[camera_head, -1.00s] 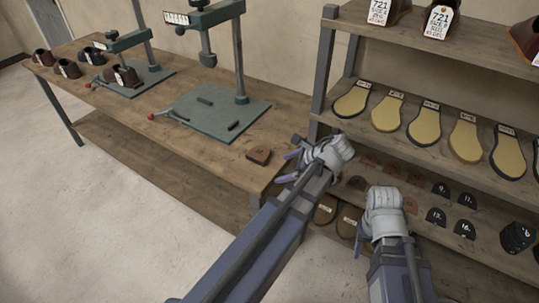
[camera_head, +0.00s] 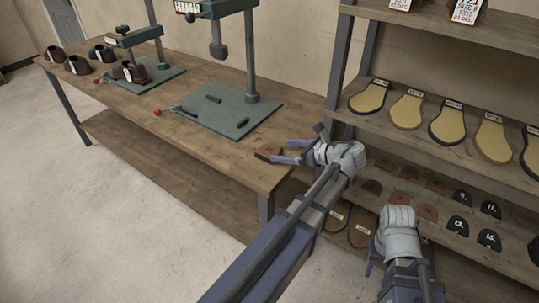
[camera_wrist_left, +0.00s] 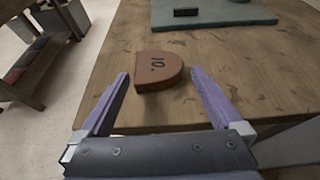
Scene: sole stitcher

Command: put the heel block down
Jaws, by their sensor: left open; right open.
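The heel block (camera_wrist_left: 158,70) is a brown D-shaped piece marked "10." and lies flat on the wooden table near its front corner. It also shows in the head view (camera_head: 268,154). My left gripper (camera_head: 283,153) is open around the near side of the block. In the left wrist view its two purple fingers (camera_wrist_left: 160,92) are spread wide, with the block between and just beyond their tips, and I see gaps on both sides. My right gripper (camera_head: 371,262) is low in front of the shelf, mostly hidden by its own wrist.
A green press base (camera_head: 210,125) stands on the table (camera_head: 150,127) behind the block. A smaller press and several brown shoe parts are farther left. The shelf (camera_head: 450,150) at right holds yellow soles and numbered heel blocks. Its post stands close to my left wrist.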

